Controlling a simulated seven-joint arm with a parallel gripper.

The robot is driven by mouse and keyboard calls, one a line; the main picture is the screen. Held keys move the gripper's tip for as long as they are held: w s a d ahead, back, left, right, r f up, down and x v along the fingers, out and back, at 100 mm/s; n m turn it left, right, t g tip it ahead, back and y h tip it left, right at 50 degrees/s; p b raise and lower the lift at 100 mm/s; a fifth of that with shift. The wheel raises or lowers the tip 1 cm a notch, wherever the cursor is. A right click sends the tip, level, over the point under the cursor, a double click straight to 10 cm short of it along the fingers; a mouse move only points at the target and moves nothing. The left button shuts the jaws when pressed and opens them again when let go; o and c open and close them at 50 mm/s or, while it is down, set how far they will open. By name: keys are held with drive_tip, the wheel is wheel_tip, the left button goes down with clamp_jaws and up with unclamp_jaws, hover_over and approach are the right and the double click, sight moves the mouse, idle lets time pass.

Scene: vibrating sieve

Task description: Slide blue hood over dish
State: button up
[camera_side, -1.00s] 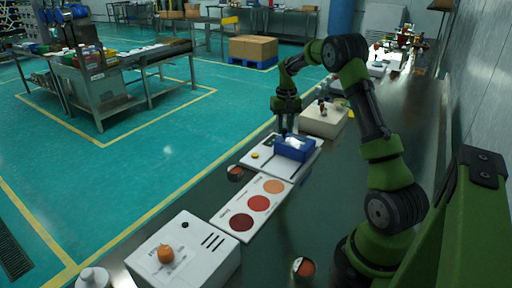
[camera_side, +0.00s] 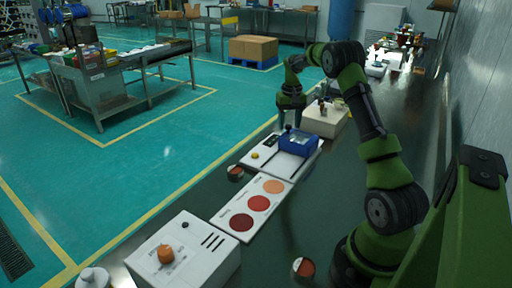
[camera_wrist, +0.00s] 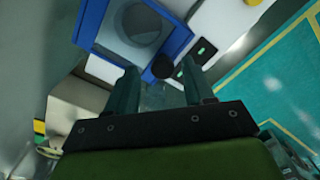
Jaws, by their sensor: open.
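The blue hood (camera_side: 298,144) sits on a white base plate (camera_side: 268,163) with dark slots, in the middle of the side view. In the wrist view the hood (camera_wrist: 176,42) has a blue frame around a clear window, and a round grey dish shape (camera_wrist: 143,22) shows through it. A dark knob (camera_wrist: 163,68) stands at the hood's near edge. My gripper (camera_side: 290,120) is above the knob. In the wrist view my gripper (camera_wrist: 160,76) is open, its two fingers apart with the knob showing between their tips; contact cannot be told.
A white panel with red and orange discs (camera_side: 230,222) lies in front of the plate. A white box with an orange knob (camera_side: 190,262) is nearer. A cream box (camera_side: 322,120) stands just behind the hood. Bare dark bench lies to the right.

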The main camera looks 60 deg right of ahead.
wheel_tip(320, 180, up, 17)
idle(0.5)
drive_tip(key=s+a+n+t, duration=0.1)
drive_tip(key=s+a+t, duration=0.1)
drive_tip(key=a, duration=0.9)
drive_tip(key=s+a+t, duration=0.2)
drive_tip(key=a, duration=1)
drive_tip(key=s+a+f+n+t+y, duration=0.1)
drive_tip(key=s+a+n+t+y, duration=0.1)
drive_tip(key=s+a, duration=0.9)
drive_tip(key=a+n+t, duration=0.1)
drive_tip(key=a+n, duration=0.1)
drive_tip(key=a, duration=0.2)
drive_tip(key=shift+s+a+f, duration=0.35)
drive_tip(key=shift+s+a, duration=0.05)
